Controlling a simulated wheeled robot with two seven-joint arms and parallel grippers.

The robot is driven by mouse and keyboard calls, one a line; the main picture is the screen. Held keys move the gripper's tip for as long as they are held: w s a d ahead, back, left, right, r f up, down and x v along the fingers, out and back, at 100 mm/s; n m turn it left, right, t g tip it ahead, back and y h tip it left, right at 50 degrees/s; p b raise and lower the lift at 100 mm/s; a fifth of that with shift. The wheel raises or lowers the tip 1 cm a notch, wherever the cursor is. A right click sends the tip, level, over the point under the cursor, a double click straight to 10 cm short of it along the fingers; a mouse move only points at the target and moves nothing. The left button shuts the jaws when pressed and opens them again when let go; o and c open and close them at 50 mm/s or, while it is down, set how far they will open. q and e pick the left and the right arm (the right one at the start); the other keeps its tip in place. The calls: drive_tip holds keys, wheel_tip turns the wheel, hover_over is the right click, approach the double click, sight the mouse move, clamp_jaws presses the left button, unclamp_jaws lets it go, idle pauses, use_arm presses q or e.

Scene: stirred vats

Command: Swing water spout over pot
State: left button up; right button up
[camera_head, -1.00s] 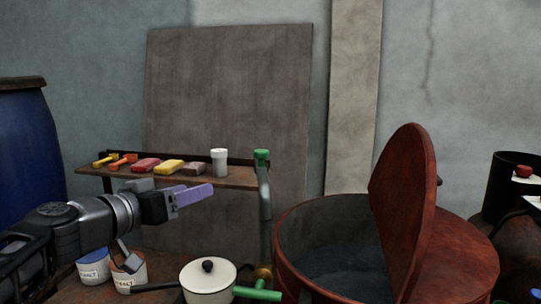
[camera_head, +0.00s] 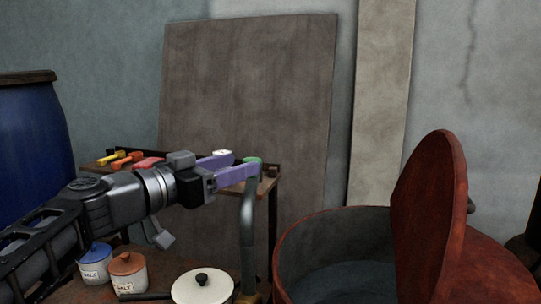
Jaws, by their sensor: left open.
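The water spout (camera_head: 248,212) is a grey upright pipe with a bent top and a green end (camera_head: 253,160). My left gripper (camera_head: 245,163) is open, its purple fingers spread at the green end. One finger passes in front of it; I cannot tell whether they touch. A large red-brown pot (camera_head: 290,255) stands to the right of the spout, its round lid (camera_head: 430,220) tilted up and the inside partly visible. A smaller white lidded pot (camera_head: 203,290) stands below the spout, cut off by the frame's bottom edge. My right gripper is not in view.
A shelf (camera_head: 262,190) behind my gripper holds yellow and orange tools (camera_head: 115,158), a red block (camera_head: 148,163) and a white container (camera_head: 222,154). Two salt jars (camera_head: 128,272) stand below my arm. A blue barrel (camera_head: 28,135) is at the left.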

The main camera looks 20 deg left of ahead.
sight(259, 159)
use_arm(q)
drive_tip(key=p+x, duration=0.2)
drive_tip(key=x, duration=0.6)
drive_tip(key=shift+s, duration=0.1)
drive_tip(key=shift+c, duration=0.3)
clamp_jaws()
idle(0.3)
idle(0.8)
